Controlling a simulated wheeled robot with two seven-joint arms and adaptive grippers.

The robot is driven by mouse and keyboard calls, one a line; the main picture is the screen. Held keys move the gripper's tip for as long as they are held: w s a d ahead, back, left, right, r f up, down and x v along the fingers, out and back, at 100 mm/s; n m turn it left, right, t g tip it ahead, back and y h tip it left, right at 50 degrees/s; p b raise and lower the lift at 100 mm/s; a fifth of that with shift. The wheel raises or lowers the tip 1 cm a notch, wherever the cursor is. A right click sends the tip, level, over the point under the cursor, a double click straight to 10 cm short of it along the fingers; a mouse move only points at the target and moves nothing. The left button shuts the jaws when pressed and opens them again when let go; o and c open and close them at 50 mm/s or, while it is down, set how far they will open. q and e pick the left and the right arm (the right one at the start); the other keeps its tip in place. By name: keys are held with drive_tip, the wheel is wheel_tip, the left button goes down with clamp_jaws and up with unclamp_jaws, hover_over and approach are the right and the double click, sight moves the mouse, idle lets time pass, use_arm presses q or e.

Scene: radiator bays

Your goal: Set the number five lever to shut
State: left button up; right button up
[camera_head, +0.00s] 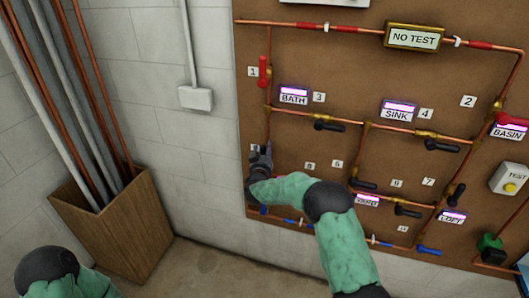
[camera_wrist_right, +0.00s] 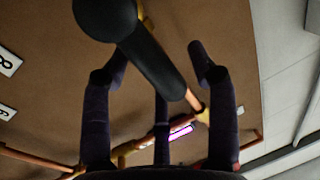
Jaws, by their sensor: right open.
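My right gripper (camera_head: 262,152) is at the left end of the pipe board, over the lower part of the left vertical pipe. It hides most of the lever there, and the small number plate (camera_head: 254,148) beside it is partly covered and unreadable. In the right wrist view my right gripper (camera_wrist_right: 160,52) is open, with a black lever (camera_wrist_right: 155,65) with a round end between its fingers. The lever runs roughly along the copper pipe (camera_wrist_right: 193,99); its exact angle is hard to judge. My left gripper is out of view.
The brown board (camera_head: 320,60) carries other levers near the gripper, including a black one (camera_head: 330,126) under plate 3 and a red one (camera_head: 263,72) by plate 1. A wooden bin (camera_head: 130,225) with pipes stands left.

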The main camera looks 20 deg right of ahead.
clamp_jaws()
